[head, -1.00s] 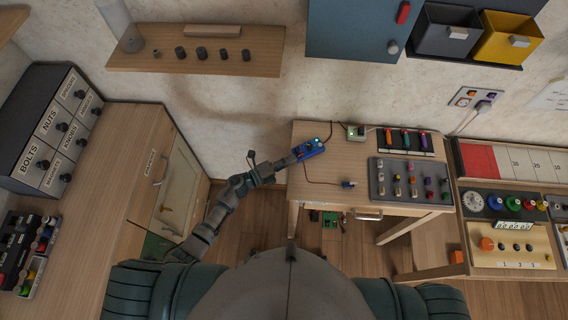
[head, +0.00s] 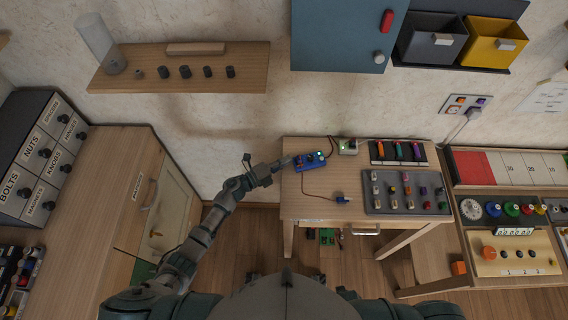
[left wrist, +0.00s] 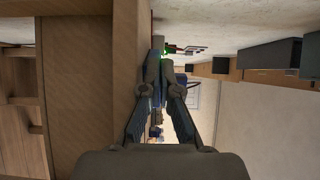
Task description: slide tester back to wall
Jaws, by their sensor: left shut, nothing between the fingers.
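The tester, a blue box (head: 310,161) with knobs and a green light, lies near the back left of the small wooden table (head: 300,205), close to the wall. A dark cable and a brown lead run from it; the brown lead ends at a small blue plug (head: 342,199). My left gripper (head: 287,164) is shut and empty, its tips at the tester's left end; whether they touch is unclear. In the left wrist view the fingers (left wrist: 159,72) are together, with a green glow just beyond them. My right gripper is not in view.
A pen tray (head: 398,152) and a grey knob panel (head: 408,193) fill the table's right side. A wooden shelf (head: 185,68) is on the wall. The table's front left is clear.

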